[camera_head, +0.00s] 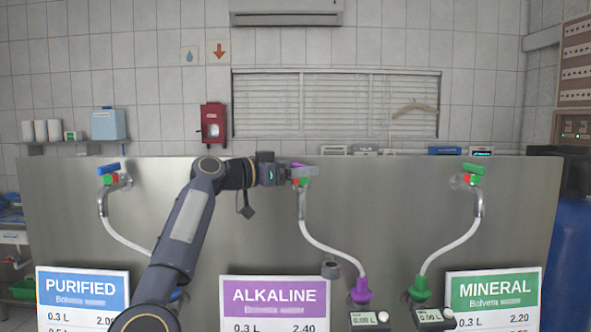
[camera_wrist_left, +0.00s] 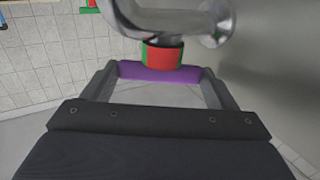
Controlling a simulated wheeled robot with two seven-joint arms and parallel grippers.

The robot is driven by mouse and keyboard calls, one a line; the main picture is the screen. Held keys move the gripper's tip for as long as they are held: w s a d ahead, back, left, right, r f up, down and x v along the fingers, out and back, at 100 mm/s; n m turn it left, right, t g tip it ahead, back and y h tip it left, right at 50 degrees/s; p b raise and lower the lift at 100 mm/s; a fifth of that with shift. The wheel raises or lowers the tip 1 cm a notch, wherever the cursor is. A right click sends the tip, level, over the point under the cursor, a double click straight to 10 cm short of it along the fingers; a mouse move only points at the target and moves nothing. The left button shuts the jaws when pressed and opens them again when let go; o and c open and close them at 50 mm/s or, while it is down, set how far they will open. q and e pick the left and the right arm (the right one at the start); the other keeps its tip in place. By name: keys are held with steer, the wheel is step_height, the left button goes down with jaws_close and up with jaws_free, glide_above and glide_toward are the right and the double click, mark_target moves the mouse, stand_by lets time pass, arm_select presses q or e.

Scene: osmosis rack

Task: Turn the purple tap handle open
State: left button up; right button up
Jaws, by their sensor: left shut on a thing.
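The purple tap handle (camera_wrist_left: 160,72) shows in the left wrist view as a bar lying across between the two fingers of my left gripper (camera_wrist_left: 156,88). A red and green collar and a metal pipe sit just above it in that view. In the head view my left arm reaches in to the middle tap, and the left gripper (camera_head: 306,173) is shut on the handle there. Only a small bit of purple shows behind the gripper. A clear hose runs from this tap down to a purple nozzle (camera_head: 361,290). My right gripper is not in view.
A tap with a blue handle (camera_head: 108,168) is on the left of the steel panel (camera_head: 390,200), and one with a green handle (camera_head: 473,169) is on the right. PURIFIED, ALKALINE (camera_head: 274,296) and MINERAL signs stand in front. The panel between the middle and right taps is clear.

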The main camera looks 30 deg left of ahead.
arm_select(q)
steer(key=shift+f, duration=0.15)
steer(key=o, duration=0.8)
steer(key=shift+o, duration=0.7)
steer(key=shift+s+n+y, duration=0.1)
steer(key=shift+n+y, duration=0.2)
steer(key=shift+y, duration=0.1)
